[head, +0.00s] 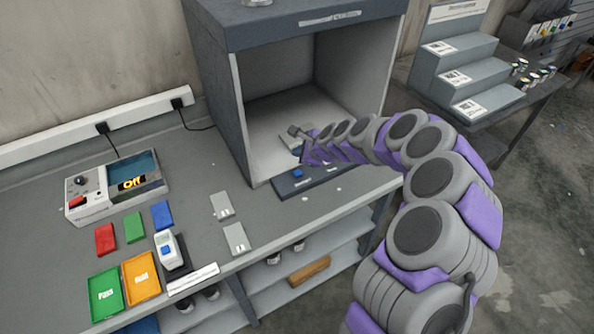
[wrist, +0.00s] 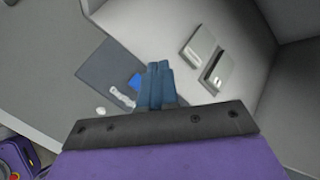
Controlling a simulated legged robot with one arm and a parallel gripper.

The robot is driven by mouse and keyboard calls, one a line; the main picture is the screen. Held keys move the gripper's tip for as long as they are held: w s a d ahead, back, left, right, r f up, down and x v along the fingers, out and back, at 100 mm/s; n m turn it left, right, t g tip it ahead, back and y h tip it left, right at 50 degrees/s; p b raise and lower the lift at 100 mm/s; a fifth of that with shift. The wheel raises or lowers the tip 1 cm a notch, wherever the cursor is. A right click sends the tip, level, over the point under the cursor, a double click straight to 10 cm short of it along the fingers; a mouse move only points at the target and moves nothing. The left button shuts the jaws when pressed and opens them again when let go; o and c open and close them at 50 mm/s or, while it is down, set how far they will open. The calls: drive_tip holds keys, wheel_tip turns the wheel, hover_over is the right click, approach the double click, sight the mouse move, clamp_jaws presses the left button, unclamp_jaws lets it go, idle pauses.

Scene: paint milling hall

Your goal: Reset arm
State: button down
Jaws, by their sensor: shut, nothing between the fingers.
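My purple and grey arm reaches from the lower right of the head view to the open front of a grey booth (head: 240,115). My gripper (head: 294,130) is at the booth's opening, above its front edge, and looks small there. In the wrist view my gripper (wrist: 158,66) shows as two blue fingers pressed together with nothing between them. Below it is a dark front panel (head: 318,176) with a blue button (head: 297,173). The blue button also shows in the wrist view (wrist: 134,82), just left of the fingers. Light grey plates (wrist: 199,45) lie on the booth floor.
A stepped display stand (head: 455,70) is at the right.

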drive_tip(key=s+r+n+g, duration=0.2)
drive_tip(key=s+r+n, duration=0.35)
drive_tip(key=s, duration=0.35)
drive_tip(key=s+r+n+g, duration=0.2)
drive_tip(key=s+r+n, duration=0.4)
drive_tip(key=s, duration=0.4)
drive_tip(key=s+d+n+g+h, duration=0.1)
drive_tip(key=s+d+n+h, duration=0.1)
drive_tip(key=s+d, duration=0.4)
drive_tip(key=s+d+r+n+g+h, duration=0.1)
drive_tip(key=s+d, duration=0.5)
drive_tip(key=s, duration=0.8)
drive_tip(key=s+d+n+g+h, duration=0.2)
drive_tip(key=s+d, duration=0.4)
drive_tip(key=s, duration=0.4)
drive_tip(key=shift+d+r+n+h, duration=0.35)
drive_tip(key=shift+n+h, duration=0.3)
drive_tip(key=shift+h, duration=0.15)
